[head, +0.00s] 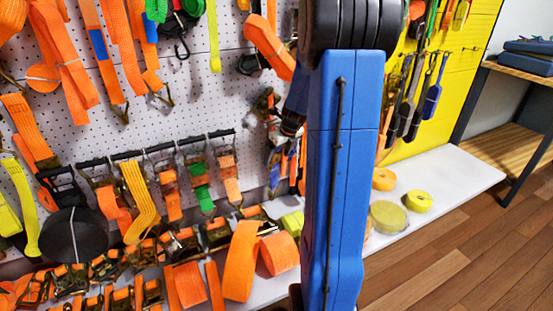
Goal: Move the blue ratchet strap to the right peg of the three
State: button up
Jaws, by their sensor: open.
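No ratchet strap that is clearly the blue one shows. A narrow blue hanging item (433,98) is on the yellow panel at the right, and I cannot tell whether it is a strap. Several orange straps on the left wall carry small blue patches. I cannot single out a group of three pegs. My blue arm link stands upright in front of the wall and hides a wide strip of it. My gripper is not visible. A dark blue and black part shows just left of the link, too covered to identify.
A white perforated wall (200,80) holds orange, green and yellow straps. A rail (150,152) carries several ratchets. A pale shelf (460,180) below holds orange and yellow rolls. A wooden bench (510,125) stands at the right. The wooden floor (470,260) at lower right is clear.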

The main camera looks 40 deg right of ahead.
jog(key=v, duration=1)
jog(key=shift+s, duration=0.1)
